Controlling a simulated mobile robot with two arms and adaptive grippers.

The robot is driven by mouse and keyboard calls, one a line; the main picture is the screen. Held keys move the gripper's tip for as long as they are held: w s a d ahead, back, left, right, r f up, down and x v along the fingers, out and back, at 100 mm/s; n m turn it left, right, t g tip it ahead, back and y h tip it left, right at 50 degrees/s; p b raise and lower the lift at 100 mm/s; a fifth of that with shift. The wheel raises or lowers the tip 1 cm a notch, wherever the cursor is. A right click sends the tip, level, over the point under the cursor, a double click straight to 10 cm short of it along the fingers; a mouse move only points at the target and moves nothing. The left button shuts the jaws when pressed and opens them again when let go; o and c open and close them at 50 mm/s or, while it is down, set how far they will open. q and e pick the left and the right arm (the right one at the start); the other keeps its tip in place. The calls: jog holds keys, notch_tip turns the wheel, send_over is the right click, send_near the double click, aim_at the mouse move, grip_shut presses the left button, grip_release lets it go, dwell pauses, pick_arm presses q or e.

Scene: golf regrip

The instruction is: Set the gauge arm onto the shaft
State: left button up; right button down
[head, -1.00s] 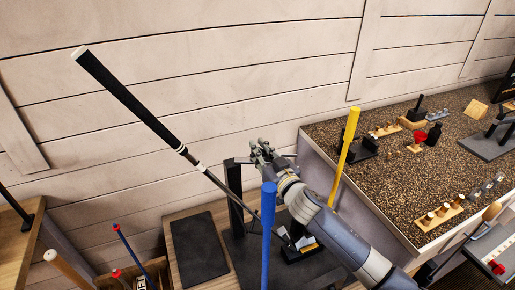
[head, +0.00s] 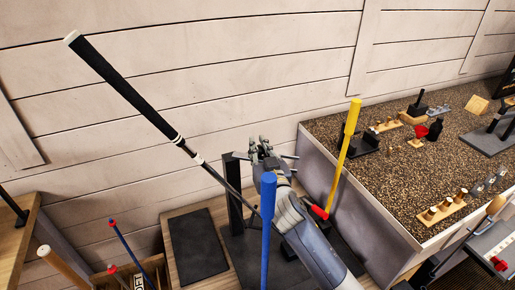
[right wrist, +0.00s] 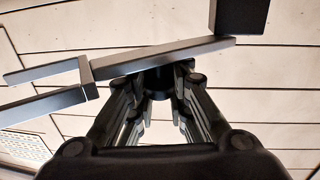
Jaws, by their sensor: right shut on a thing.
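The golf club shaft (head: 218,178) slants down from its black grip (head: 115,80) at upper left. Its lower end is hidden behind a blue pole. My right gripper (head: 262,148) is beside a black upright post (head: 233,195), right of the shaft. In the right wrist view my right gripper (right wrist: 155,95) is shut on a dark part at the grey gauge arm (right wrist: 165,56). The arm's two-pronged fork (right wrist: 50,85) points left; no shaft shows between its prongs there. In the head view the gauge arm is mostly hidden. My left gripper is not in view.
The blue pole (head: 267,225) and a yellow pole (head: 346,150) stand near my right arm. A red-tipped tool (head: 319,212) lies beside it. A dark mat (head: 198,245) lies on the bench. The brown counter (head: 390,170) at right holds small parts.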

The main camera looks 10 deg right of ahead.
jog(key=c, duration=1.7)
grip_release()
jog(key=shift+d+f, duration=0.1)
jog(key=shift+d, duration=0.2)
jog(key=shift+o, duration=1.2)
jog(key=shift+s+d, duration=0.1)
jog(key=shift+d, duration=0.15)
jog(key=shift+a, duration=0.15)
jog(key=shift+a, duration=0.1)
jog(key=shift+s, duration=0.25)
jog(key=s+d, duration=0.1)
jog(key=s, duration=1)
jog(key=shift+s, duration=0.25)
jog(key=shift+c, duration=0.3)
